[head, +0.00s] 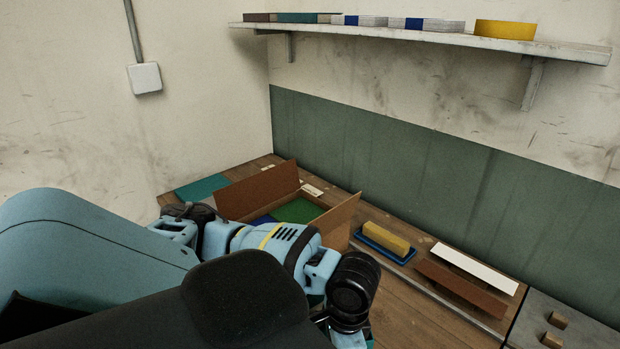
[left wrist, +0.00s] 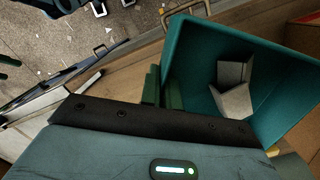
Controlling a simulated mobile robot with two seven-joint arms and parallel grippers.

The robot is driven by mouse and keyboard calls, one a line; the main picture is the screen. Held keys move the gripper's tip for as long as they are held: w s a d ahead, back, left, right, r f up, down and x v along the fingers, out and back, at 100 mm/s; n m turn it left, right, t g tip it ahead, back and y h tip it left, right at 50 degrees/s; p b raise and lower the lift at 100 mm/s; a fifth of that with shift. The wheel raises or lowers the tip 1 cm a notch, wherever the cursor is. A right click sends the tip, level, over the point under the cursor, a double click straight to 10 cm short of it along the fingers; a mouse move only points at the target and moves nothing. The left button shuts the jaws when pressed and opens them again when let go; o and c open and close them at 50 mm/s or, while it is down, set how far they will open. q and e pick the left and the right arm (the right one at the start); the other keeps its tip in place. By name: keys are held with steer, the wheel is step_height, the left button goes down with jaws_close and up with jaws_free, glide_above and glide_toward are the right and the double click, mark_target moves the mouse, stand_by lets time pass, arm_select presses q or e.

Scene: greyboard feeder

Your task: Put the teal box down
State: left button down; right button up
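The teal box (left wrist: 195,60) fills the right of the left wrist view. It is open, appears tilted in that view, and has a folded grey piece (left wrist: 235,95) inside. My left gripper (left wrist: 162,88) has its dark green fingers at the box's near left wall, one on each side, and looks shut on that wall. Whether the box touches a surface cannot be told. In the head view my arm hides the left gripper and nearly all of the box. My right gripper is not seen.
An open brown carton (head: 262,189) with green and blue pieces stands on the wooden bench (head: 395,305). A teal mat (head: 203,188) lies left of it. A yellow block (head: 386,238) on a blue tray (head: 362,240) and white (head: 474,269) and brown (head: 462,288) strips lie right.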

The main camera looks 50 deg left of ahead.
mark_target(313, 300)
arm_select(q)
steer(key=s+a+f+m, duration=0.35)
steer(key=s+m, duration=0.25)
steer(key=s, duration=0.3)
steer(key=shift+y, duration=0.4)
steer(key=w+b, duration=0.1)
steer(key=w+a+b, duration=0.1)
steer(key=w+b, duration=0.3)
steer(key=shift+a+f, duration=0.25)
steer(key=shift+w+a+t+b, duration=0.2)
steer(key=shift+w+t+b, duration=0.15)
steer(key=shift+w, duration=0.6)
steer(key=w, duration=0.3)
steer(key=w+a, duration=0.1)
steer(key=w, duration=0.3)
steer(key=shift+w+a, duration=0.3)
steer(key=shift+w, duration=0.3)
steer(key=shift+w+f, duration=0.15)
steer(key=shift+w, duration=0.1)
step_height(313, 300, down, 3)
steer(key=shift+f+b, duration=0.1)
steer(key=shift+b, duration=0.35)
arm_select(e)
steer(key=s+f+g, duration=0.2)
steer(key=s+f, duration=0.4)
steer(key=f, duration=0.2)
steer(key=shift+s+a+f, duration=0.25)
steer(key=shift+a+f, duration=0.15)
